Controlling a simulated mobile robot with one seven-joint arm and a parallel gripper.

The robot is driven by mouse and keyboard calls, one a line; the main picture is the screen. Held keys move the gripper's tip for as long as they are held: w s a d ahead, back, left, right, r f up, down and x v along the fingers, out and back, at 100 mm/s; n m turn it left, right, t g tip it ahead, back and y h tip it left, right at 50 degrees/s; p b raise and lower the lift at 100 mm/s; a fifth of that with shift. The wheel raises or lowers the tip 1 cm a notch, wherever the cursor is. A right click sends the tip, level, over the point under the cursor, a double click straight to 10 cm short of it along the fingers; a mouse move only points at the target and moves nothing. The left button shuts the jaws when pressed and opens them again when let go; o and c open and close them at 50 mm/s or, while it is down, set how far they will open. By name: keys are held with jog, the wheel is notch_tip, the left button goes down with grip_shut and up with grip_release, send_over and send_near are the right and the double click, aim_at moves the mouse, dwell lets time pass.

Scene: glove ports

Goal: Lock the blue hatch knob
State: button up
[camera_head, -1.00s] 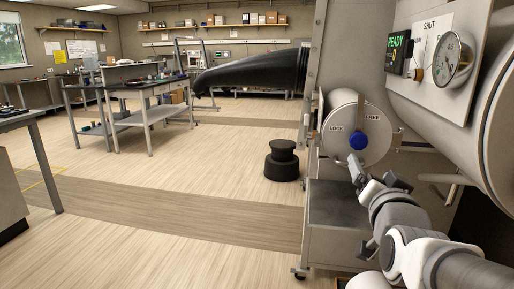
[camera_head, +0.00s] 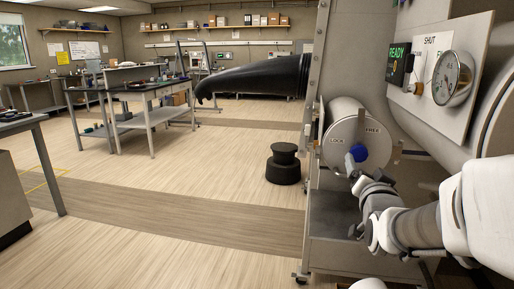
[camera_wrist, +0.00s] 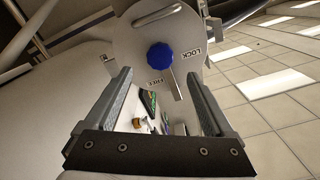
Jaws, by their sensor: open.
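The blue hatch knob (camera_head: 358,153) sits on the front of a round pale hatch cover (camera_head: 345,128) marked LOCK on the left and FREE on the upper right. It also shows in the wrist view (camera_wrist: 159,56), beyond and between my fingertips, with a grey bar beside it near the FREE label. My gripper (camera_head: 366,168) is just in front of and below the knob, one finger overlapping its lower left in the head view. In the wrist view my gripper (camera_wrist: 158,74) is open with nothing between the pads; I cannot tell whether a finger touches the knob.
A panel with a READY display (camera_head: 398,60), a SHUT label and a round gauge (camera_head: 452,78) is at the upper right. A black glove (camera_head: 255,77) sticks out left of the hatch. A black stool (camera_head: 283,163) stands on the floor. The floor to the left is open.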

aim_at(359, 155)
jog(key=x, duration=0.8)
jog(key=shift+w+d+b, duration=0.1)
jog(key=shift+w+b, duration=0.2)
jog(key=shift+w, duration=0.05)
grip_shut()
